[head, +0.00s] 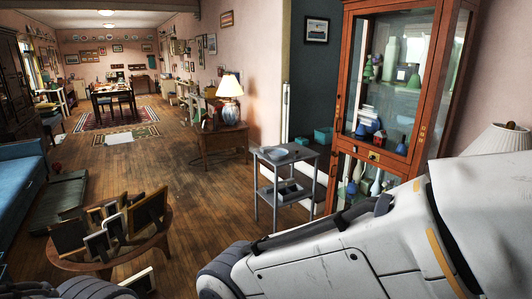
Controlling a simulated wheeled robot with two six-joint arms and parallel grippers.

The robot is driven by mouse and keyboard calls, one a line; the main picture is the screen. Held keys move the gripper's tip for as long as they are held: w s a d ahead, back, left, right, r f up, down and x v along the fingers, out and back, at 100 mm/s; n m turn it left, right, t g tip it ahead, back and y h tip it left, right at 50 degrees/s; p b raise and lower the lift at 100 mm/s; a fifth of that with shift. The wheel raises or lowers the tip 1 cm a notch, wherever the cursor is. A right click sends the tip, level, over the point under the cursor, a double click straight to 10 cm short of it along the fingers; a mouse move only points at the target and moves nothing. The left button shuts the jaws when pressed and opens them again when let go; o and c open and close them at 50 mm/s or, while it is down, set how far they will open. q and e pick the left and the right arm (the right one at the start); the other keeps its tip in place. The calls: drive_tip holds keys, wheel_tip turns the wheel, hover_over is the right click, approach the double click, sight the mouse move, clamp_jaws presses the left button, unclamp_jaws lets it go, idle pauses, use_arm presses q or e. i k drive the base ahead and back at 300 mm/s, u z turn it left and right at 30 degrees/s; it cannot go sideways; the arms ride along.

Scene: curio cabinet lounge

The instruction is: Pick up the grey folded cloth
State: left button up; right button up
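A small grey, flat-looking thing (276,154) lies on the top shelf of a grey metal trolley (303,163) in the middle of the head view. It may be the grey folded cloth, but it is too small to be sure. More grey things (284,190) sit on the trolley's lower shelf; I cannot tell what they are. A large white arm link of mine fills the lower right. Neither of my grippers shows in this view.
A glass-fronted wooden cabinet (343,75) stands right of the trolley. A wooden side table (222,144) with a lit lamp (230,88) stands behind it. A round table (150,246) with several picture frames is at lower left. Wooden floor (190,200) between is clear.

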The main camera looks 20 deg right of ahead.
sight(263, 150)
drive_tip(key=z, duration=0.6)
drive_tip(key=i, duration=4.85)
drive_tip(key=z, duration=1.05)
